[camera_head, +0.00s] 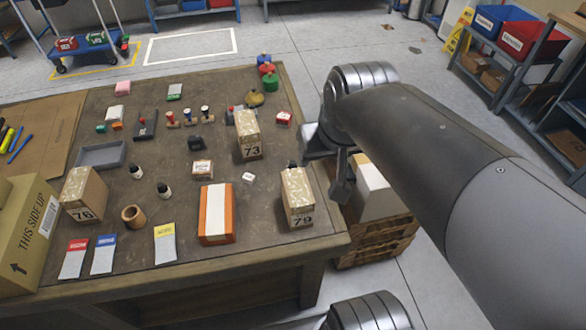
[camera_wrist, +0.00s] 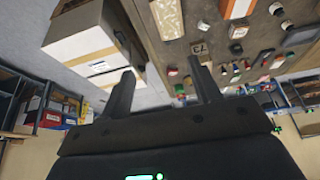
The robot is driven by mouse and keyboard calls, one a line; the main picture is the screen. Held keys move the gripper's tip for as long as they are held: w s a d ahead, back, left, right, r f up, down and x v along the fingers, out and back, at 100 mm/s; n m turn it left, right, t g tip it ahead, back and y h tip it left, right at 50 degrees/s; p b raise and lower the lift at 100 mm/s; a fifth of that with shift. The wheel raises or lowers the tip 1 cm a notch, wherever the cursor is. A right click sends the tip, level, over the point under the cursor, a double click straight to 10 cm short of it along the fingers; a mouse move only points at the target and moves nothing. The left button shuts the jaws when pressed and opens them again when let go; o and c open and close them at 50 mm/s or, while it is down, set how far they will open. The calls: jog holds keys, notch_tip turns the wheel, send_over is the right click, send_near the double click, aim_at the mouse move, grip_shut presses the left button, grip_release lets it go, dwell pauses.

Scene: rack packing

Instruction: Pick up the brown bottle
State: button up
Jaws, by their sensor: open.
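Two small dark bottles with white labels stand on the table's left half: one (camera_head: 135,171) beside the grey tray, one (camera_head: 164,190) to its lower right. I cannot tell from their colour which is brown. Small dark round-topped items with white, likely these bottles (camera_wrist: 287,25), show at the upper right of the wrist view. My gripper (camera_head: 342,180) is beyond the table's right edge in the head view, well apart from both bottles. In the wrist view my gripper (camera_wrist: 165,85) has its two fingers spread, with nothing between them.
On the wooden table (camera_head: 265,262), box 79 (camera_head: 298,205) stands nearest my gripper. Box 73 (camera_head: 248,140), an orange-and-white box (camera_head: 216,215), box 76 (camera_head: 83,195), a wooden cup (camera_head: 133,216) and stamps crowd it. A white box (camera_head: 375,190) on a crate stands beside the table.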

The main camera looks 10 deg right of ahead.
jog(key=w+f+g, duration=0.2)
jog(key=w+f, duration=0.1)
jog(key=w, duration=0.6)
jog(key=m+g, duration=0.1)
jog(key=g, duration=0.2)
send_over(293, 161)
notch_tip(293, 161, down, 15)
jog(key=f, duration=0.5)
jog(key=shift+s+a+f, duration=0.2)
jog(key=shift+a+f, duration=0.2)
jog(key=f, duration=0.5)
jog(key=shift+d+f, duration=0.35)
jog(key=shift+f, duration=0.05)
jog(key=shift+c, duration=0.6)
jog(key=shift+w, duration=0.1)
jog(key=c, duration=1)
jog(key=shift+o, duration=0.2)
jog(key=shift+r, duration=0.15)
